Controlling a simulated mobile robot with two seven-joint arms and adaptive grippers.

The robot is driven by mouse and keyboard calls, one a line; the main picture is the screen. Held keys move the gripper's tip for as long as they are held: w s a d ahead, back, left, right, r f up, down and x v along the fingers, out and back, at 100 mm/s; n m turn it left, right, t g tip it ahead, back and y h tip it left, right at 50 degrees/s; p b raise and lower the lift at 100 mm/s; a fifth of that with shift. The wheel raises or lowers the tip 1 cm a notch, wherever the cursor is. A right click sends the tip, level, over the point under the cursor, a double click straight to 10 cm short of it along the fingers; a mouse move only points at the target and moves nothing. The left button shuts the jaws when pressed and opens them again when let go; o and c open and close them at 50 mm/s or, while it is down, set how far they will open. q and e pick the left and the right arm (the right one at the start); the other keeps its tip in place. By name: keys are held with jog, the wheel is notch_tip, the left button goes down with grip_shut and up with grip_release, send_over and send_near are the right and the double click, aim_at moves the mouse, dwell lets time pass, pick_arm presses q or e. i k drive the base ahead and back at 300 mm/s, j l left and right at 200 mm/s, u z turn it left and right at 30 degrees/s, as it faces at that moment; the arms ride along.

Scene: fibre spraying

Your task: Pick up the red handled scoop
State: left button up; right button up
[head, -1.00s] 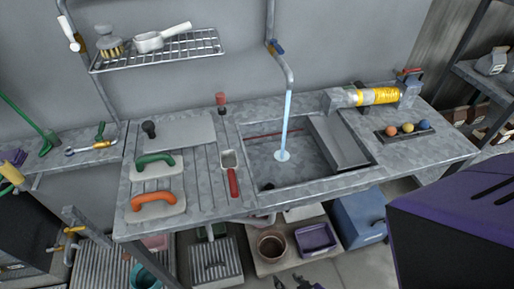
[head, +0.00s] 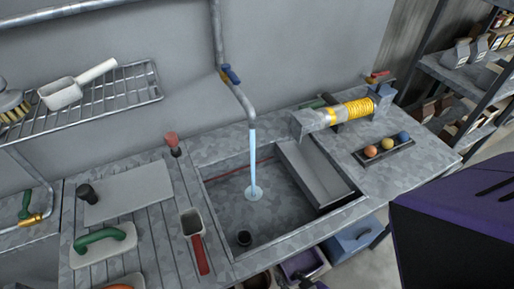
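The scoop with a red handle (head: 200,254) lies on the ribbed drainboard, left of the sink basin. Its pale, open scoop end (head: 191,222) points to the back and its handle points to the front. It lies free and nothing touches it. A dark shape (head: 309,279) at the bottom edge looks like part of my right gripper. It is cut off, low in front of the counter and apart from the scoop, and its fingers cannot be made out. My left gripper is not in view.
Water runs from the tap into the sink basin (head: 222,200). A green-handled float (head: 101,238) and a grey board (head: 128,192) lie left of the scoop. A red-topped tool (head: 172,142) stands behind it. Coloured balls (head: 387,144) sit in a tray at right.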

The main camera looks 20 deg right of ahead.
aim_at(193, 229)
jog(key=k+l+z, duration=0.1)
jog(key=k+z, duration=0.4)
jog(key=i+u, duration=0.1)
jog(key=u, duration=0.35)
jog(key=k+u, duration=0.15)
jog(key=u, duration=0.2)
jog(key=k+u, duration=0.1)
jog(key=u, duration=0.3)
jog(key=k+u, duration=0.15)
jog(key=u, duration=0.2)
jog(key=k+j, duration=0.25)
jog(key=k, duration=0.2)
jog(key=i, duration=0.4)
